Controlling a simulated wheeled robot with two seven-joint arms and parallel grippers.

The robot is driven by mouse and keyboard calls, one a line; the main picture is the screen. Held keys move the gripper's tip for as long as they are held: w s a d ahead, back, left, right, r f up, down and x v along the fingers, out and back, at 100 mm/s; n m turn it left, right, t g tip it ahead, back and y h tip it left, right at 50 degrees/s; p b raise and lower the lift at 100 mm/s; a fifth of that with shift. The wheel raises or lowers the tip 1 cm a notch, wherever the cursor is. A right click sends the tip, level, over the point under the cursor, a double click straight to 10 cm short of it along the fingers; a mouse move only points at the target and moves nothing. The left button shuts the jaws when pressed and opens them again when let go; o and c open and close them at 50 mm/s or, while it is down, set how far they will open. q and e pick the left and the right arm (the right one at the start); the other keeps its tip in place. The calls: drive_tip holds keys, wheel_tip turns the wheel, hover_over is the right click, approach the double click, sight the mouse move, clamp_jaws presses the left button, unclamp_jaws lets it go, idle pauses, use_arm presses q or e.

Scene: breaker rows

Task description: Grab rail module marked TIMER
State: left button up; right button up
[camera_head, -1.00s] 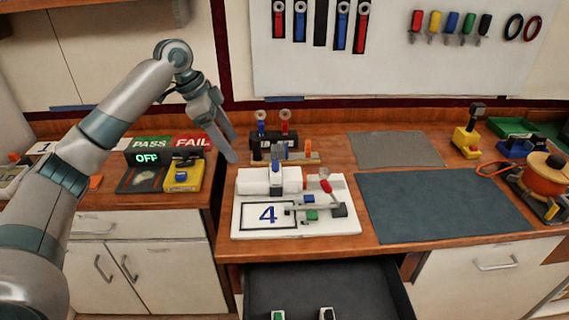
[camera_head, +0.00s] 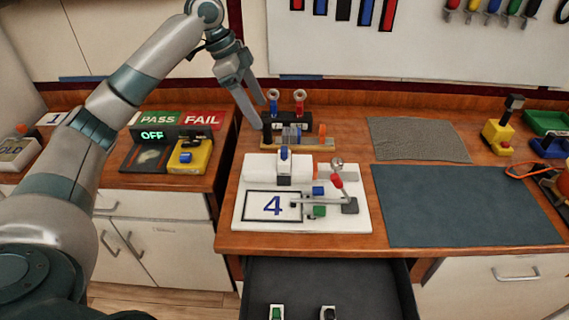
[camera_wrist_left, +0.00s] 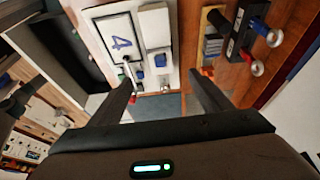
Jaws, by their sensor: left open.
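No label reading TIMER is legible in either view. Two small modules lie at the front of the open dark drawer (camera_head: 335,278): one green and white (camera_head: 276,312), one black and white (camera_head: 328,312). Both are cut by the picture's bottom edge. A rail piece with grey blocks (camera_head: 292,137) stands at the back of the bench, behind the white fixture marked 4 (camera_head: 235,220). My left gripper (camera_head: 260,115) is open and empty, above the bench near that rail piece's left end. Its spread fingers also show in the left wrist view (camera_wrist_left: 158,78). My right gripper is out of view.
A black block with blue and red ringed posts (camera_head: 310,127) stands close by the left gripper. A PASS/FAIL tester with a yellow box (camera_head: 203,160) is at left. The dark blue mat (camera_head: 465,207) and grey mat (camera_head: 415,138) are bare. A yellow device (camera_head: 497,138) stands far right.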

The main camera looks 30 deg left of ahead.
sight(284, 153)
use_arm(q)
drive_tip(key=p+x, duration=0.3)
drive_tip(key=x, duration=0.8)
drive_tip(key=shift+d+f, duration=0.1)
drive_tip(key=shift+f, duration=0.3)
drive_tip(key=shift+p, duration=0.35)
drive_tip(key=shift+w+d+f+p, duration=0.2)
drive_tip(key=shift+d+f+p, duration=0.2)
drive_tip(key=shift+f+p, duration=0.15)
drive_tip(key=p+x, duration=0.1)
drive_tip(key=x, duration=0.2)
drive_tip(key=shift+w+d+f, duration=0.1)
drive_tip(key=shift+f, duration=0.3)
drive_tip(key=c, duration=1.2)
drive_tip(key=shift+r, duration=0.1)
